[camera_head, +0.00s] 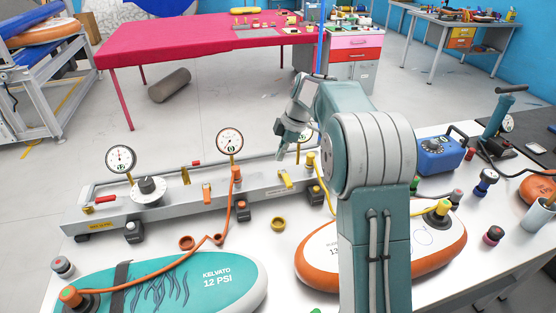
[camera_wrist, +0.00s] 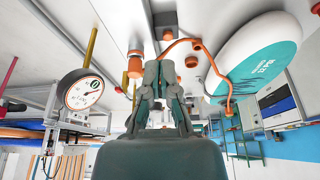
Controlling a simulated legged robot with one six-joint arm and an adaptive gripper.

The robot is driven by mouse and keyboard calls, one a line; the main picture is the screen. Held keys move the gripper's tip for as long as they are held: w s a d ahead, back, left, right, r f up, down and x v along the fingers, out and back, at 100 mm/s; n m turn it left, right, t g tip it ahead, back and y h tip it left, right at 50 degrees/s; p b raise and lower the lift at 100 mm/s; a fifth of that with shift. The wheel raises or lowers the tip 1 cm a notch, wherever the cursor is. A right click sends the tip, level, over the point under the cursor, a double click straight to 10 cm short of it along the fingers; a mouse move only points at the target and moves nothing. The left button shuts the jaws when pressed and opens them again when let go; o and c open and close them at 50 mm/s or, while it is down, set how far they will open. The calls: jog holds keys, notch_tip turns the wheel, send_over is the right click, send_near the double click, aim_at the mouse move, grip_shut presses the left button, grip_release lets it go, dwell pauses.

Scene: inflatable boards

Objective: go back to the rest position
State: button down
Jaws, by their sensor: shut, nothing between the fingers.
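My arm rises in the middle right of the head view and bends over toward the back. My gripper (camera_head: 281,145) hangs at its far end, pointing down, above the grey manifold bar (camera_head: 222,192). It is shut with nothing held. In the wrist view my gripper (camera_wrist: 161,66) shows with its fingers close together, and the picture is turned over. A teal and white board (camera_head: 175,282) lies at the front left of the white table; it also shows in the wrist view (camera_wrist: 262,52). An orange and white board (camera_head: 318,263) lies partly hidden behind my arm.
Round gauges (camera_head: 229,141) stand on the manifold near my gripper. An orange hose (camera_head: 150,275) runs to the teal board. A blue box (camera_head: 440,155) and a teal hand pump (camera_head: 498,115) stand at right. A red table (camera_head: 200,50) is behind.

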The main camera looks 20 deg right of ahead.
jog(key=s+a+r+m+t+h, duration=0.1)
jog(key=s+a+r+m, duration=0.1)
jog(key=s+r+m, duration=0.45)
jog(key=s+a+r+m+t+h, duration=0.1)
jog(key=s+a+r+m, duration=0.15)
jog(key=s, duration=0.75)
jog(key=s+f+m+t+h, duration=0.1)
jog(key=s+m, duration=0.7)
jog(key=s, duration=0.9)
jog(key=shift+s+d+f+t+h, duration=0.2)
jog(key=shift+s+f+t+h, duration=0.15)
jog(key=shift+f+t, duration=0.55)
jog(key=shift+r, duration=0.2)
